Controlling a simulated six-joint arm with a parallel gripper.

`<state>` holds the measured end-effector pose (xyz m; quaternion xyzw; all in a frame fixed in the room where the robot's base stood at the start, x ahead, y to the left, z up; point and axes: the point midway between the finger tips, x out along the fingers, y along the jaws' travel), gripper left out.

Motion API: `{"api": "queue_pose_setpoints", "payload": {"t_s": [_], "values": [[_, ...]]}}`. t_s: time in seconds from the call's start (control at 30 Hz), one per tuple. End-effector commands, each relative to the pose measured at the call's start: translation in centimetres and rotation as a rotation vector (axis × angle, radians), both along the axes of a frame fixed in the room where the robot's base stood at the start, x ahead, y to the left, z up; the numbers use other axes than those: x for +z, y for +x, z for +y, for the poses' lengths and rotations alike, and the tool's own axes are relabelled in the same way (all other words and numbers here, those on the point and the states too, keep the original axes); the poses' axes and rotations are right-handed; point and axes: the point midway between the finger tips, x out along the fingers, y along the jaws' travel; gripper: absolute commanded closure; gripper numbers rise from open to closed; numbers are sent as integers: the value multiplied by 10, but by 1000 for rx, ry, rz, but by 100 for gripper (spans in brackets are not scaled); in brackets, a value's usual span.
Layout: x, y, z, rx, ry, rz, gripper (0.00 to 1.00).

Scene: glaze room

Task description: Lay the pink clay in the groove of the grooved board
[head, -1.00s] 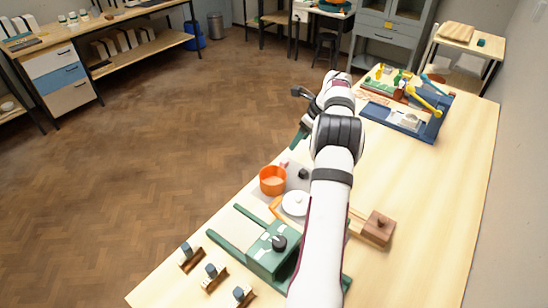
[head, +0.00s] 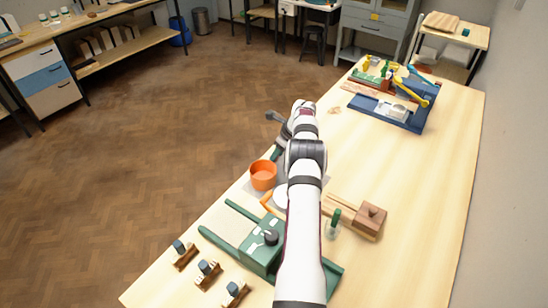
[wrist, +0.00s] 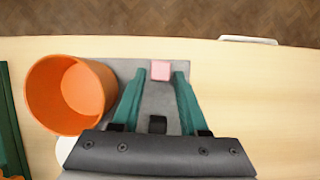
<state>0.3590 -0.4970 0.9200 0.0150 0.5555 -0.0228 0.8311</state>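The pink clay (wrist: 160,70) is a small block on a grey mat (wrist: 120,67) in the wrist view, near the table edge. My gripper (wrist: 160,76) is open, with one green finger on each side of the clay. Gaps show between the clay and both fingers, so nothing is held. In the head view one green finger (head: 276,154) shows beyond the orange pot, and my arm hides the clay. I cannot make out a groove on any board; a light wooden piece with a brown block (head: 370,217) lies right of my arm.
The orange pot (wrist: 75,95) stands close left of my fingers. A green box-like tool (head: 262,250) and several small stands are at the near end. A green-topped glass (head: 333,224) stands right of my arm. A blue tray (head: 390,112) is far off; the table's right side is clear.

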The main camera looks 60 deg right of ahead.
Motion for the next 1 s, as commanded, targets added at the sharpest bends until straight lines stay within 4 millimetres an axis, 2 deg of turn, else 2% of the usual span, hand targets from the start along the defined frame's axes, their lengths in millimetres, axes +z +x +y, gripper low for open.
{"api": "queue_pose_setpoints", "payload": {"t_s": [0.03, 0.2, 0.23, 0.67, 0.77, 0.9, 1.0], "values": [[0, 0, 0, 0, 0, 0, 67], [0, 0, 0, 0, 0, 0, 98], [0, 0, 0, 0, 0, 0, 100], [6, 0, 0, 1, -1, 0, 100], [18, 0, -1, 1, -3, -1, 100], [44, 0, -1, 1, -3, -2, 100], [57, -25, -3, -3, 0, 0, 100]]}}
